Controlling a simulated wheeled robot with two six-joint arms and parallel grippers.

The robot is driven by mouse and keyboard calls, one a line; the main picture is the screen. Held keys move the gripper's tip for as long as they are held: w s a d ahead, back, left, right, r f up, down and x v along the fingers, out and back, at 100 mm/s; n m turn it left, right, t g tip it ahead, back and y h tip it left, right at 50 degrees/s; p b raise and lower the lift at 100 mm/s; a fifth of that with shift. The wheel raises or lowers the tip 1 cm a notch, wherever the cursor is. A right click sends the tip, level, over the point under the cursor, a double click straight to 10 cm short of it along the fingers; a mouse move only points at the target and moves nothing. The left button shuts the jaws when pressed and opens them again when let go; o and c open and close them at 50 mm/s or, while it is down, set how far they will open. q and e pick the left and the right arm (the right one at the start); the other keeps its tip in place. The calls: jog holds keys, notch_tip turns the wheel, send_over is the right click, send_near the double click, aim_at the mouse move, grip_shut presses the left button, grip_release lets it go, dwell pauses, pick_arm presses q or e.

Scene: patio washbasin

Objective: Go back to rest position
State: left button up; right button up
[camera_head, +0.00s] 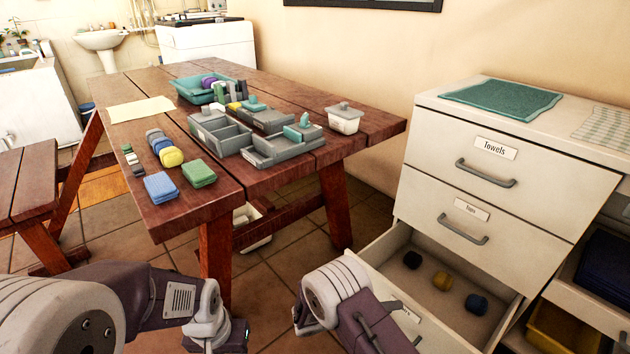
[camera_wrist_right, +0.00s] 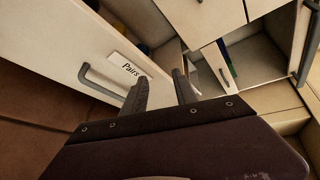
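My right gripper (camera_head: 385,322) is in front of the open bottom drawer (camera_head: 375,246) of the white cabinet. In the right wrist view its two dark fingers (camera_wrist_right: 160,80) stand apart with nothing between them, close to the drawer front labelled "Pairs" (camera_wrist_right: 130,68). The drawer handle (camera_wrist_right: 98,82) is to the left of the fingers and apart from them. My left gripper (camera_head: 222,337) is low at the bottom of the head view, in front of the table; its fingers are not clear.
The wooden table (camera_head: 300,175) carries grey trays (camera_head: 282,150), a teal bin (camera_head: 190,92) and folded cloths (camera_head: 161,188). Tiled floor (camera_head: 268,300) shows between my arms.

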jog(key=s+d+r+m+g+y+p, duration=0.25)
jog(key=s+d+r+m, duration=0.2)
jog(key=r+m, duration=0.25)
jog(key=s+d+r+m+g+y+p, duration=0.1)
jog(key=s+d+r+m+g+y, duration=0.25)
jog(key=s+r+m, duration=0.3)
jog(key=s+a+m+t+y, duration=0.2)
jog(key=s+a+m+y, duration=0.6)
jog(key=m, duration=1)
notch_tip(320, 180, up, 38)
jog(key=w+a+m+p, duration=0.2)
jog(key=w+m+p, duration=0.1)
jog(key=p, duration=3.5)
jog(key=shift+m+t+p, duration=0.3)
jog(key=shift+m+p, duration=0.05)
jog(key=shift+m, duration=0.2)
jog(key=shift+s+r, duration=0.1)
